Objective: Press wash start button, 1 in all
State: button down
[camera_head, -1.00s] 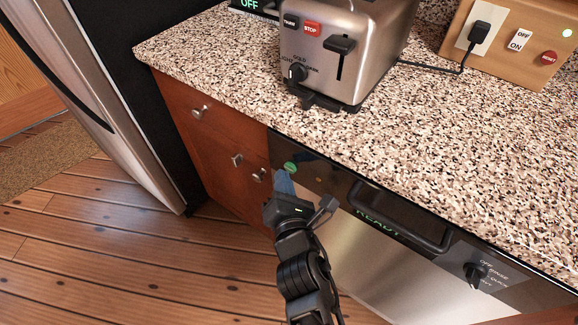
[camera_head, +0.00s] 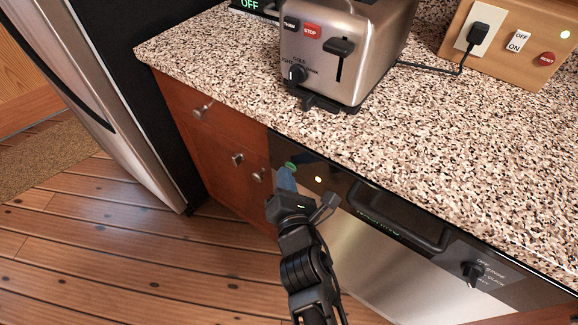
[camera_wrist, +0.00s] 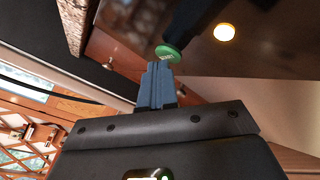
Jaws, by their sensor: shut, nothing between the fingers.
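The green wash start button (camera_head: 291,166) sits at the left end of the dishwasher's dark control panel (camera_head: 325,178). It also shows as a green disc in the wrist view (camera_wrist: 168,53). My gripper (camera_head: 286,180) is shut and empty, with its blue fingertips at the button. In the wrist view the fingertips (camera_wrist: 160,66) lie just below the button and seem to touch its edge; exact contact is hard to tell. A yellow light (camera_head: 318,180) glows on the panel right of the button. The green display text (camera_head: 380,225) is partly hidden by the handle and seems to read "WASHING".
The dishwasher handle (camera_head: 400,215) juts out right of my gripper, with a black dial (camera_head: 472,272) beyond it. A toaster (camera_head: 345,50) stands on the speckled counter (camera_head: 450,130) above. Drawers (camera_head: 215,140) and a fridge (camera_head: 110,90) are at left.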

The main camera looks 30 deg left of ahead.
dwell(0.3)
jog(key=shift+s+b, duration=0.5)
jog(key=shift+s, duration=0.3)
jog(key=s+b, duration=0.1)
jog(key=s, duration=0.2)
jog(key=s+b, duration=0.1)
jog(key=s, duration=0.1)
jog(key=shift+a+b, duration=0.25)
jog(key=shift+b, duration=0.1)
jog(key=shift+d, duration=0.1)
dwell(0.4)
